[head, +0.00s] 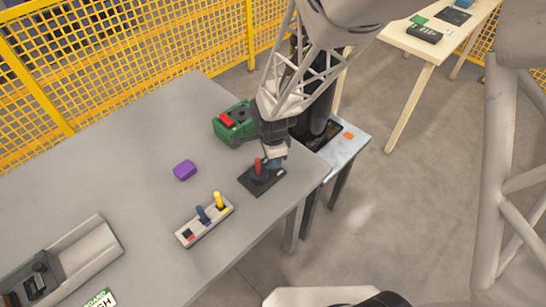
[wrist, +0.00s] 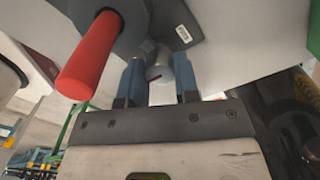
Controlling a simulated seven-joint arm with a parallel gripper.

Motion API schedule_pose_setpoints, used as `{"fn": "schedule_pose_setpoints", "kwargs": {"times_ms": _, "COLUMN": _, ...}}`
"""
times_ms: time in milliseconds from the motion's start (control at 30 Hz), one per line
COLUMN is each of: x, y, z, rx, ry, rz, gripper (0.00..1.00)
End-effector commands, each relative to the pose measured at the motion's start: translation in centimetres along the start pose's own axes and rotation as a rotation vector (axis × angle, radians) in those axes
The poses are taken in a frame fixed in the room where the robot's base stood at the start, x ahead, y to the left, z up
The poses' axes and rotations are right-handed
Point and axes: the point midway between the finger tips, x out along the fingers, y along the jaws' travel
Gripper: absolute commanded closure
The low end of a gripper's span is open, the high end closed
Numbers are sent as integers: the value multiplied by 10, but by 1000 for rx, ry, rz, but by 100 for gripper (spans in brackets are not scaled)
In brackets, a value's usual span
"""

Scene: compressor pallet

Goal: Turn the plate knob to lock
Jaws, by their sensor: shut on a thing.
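A dark plate (head: 268,182) with an upright red handle (head: 258,165) lies near the right edge of the grey table. In the wrist view the plate (wrist: 180,22) shows with a white label, and the red handle (wrist: 90,55) is large on the left. A small grey knob (wrist: 158,72) with a short dark mark sits at the plate. My gripper (wrist: 158,66) has its two blue fingers on either side of this knob and is shut on it. In the head view my gripper (head: 275,163) is over the plate's far side and hides the knob.
A green box with a red top (head: 235,122) stands behind the plate. A purple block (head: 184,170) and a lever panel (head: 205,222) with blue and yellow levers are to the left. A grey tray (head: 85,250) is at the lower left. Yellow mesh fencing (head: 120,50) stands behind.

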Motion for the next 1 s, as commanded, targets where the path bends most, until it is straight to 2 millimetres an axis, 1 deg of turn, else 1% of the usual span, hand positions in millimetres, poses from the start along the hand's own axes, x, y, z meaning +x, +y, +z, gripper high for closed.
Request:
{"fn": "schedule_pose_setpoints", "kwargs": {"times_ms": 133, "x": -1, "y": 0, "z": 0, "rx": 0, "ry": 0, "rz": -1, "gripper": 94}}
{"fn": "schedule_pose_setpoints", "kwargs": {"times_ms": 167, "x": -1, "y": 0, "z": 0, "rx": 0, "ry": 0, "rz": -1, "gripper": 68}}
{"fn": "schedule_pose_setpoints", "kwargs": {"times_ms": 300, "x": 0, "y": 0, "z": 0, "rx": -1, "ry": 0, "rz": -1, "gripper": 46}}
{"fn": "schedule_pose_setpoints", "kwargs": {"times_ms": 600, "x": 0, "y": 0, "z": 0, "rx": -1, "ry": 0, "rz": 0, "gripper": 45}}
{"fn": "schedule_pose_setpoints", "kwargs": {"times_ms": 733, "x": -4, "y": 0, "z": 0, "rx": -1, "ry": 0, "rz": -1, "gripper": 45}}
{"fn": "schedule_pose_setpoints", "kwargs": {"times_ms": 867, "x": -14, "y": 0, "z": 0, "rx": -1, "ry": 0, "rz": -1, "gripper": 45}}
{"fn": "schedule_pose_setpoints", "kwargs": {"times_ms": 1000, "x": -30, "y": 0, "z": 0, "rx": -1, "ry": 0, "rz": -3, "gripper": 45}}
